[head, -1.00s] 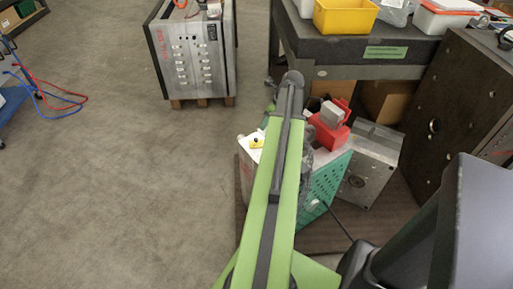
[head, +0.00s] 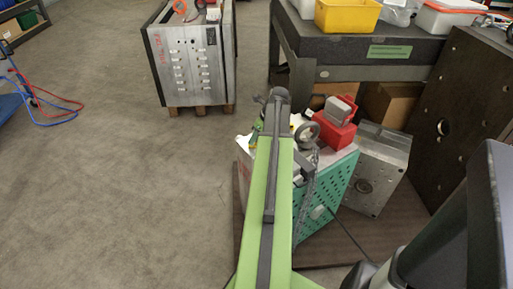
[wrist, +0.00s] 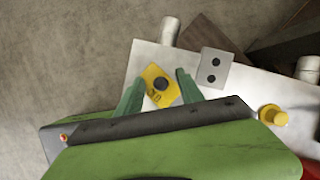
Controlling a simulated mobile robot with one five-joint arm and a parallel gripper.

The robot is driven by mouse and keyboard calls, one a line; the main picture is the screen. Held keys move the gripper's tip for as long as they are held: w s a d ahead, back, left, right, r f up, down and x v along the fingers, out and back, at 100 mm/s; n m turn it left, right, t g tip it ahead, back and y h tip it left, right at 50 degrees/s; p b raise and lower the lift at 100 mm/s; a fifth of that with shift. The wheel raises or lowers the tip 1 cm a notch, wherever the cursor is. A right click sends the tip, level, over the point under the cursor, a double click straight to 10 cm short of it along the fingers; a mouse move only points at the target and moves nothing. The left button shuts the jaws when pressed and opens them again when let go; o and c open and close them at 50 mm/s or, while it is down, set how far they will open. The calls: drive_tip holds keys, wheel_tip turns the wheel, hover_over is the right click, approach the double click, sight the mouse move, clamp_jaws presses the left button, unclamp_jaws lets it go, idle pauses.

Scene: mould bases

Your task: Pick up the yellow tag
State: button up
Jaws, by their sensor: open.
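The yellow tag (wrist: 154,97) lies on the pale top face of a mould base (wrist: 142,60) in the wrist view. It is a flat yellow plate with a dark round spot and dark marks. My gripper (wrist: 160,76) is open, with one green finger on each side of the tag. No contact between fingers and tag is clear, and I cannot tell the height gap. In the head view only a yellow sliver shows left of my arm, and my fingers are hidden.
In the head view a red part (head: 335,130) sits behind my arm, before a dark workbench (head: 367,50).

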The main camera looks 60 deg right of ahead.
drive_tip(key=shift+r, duration=0.1)
drive_tip(key=shift+c, duration=0.3)
clamp_jaws()
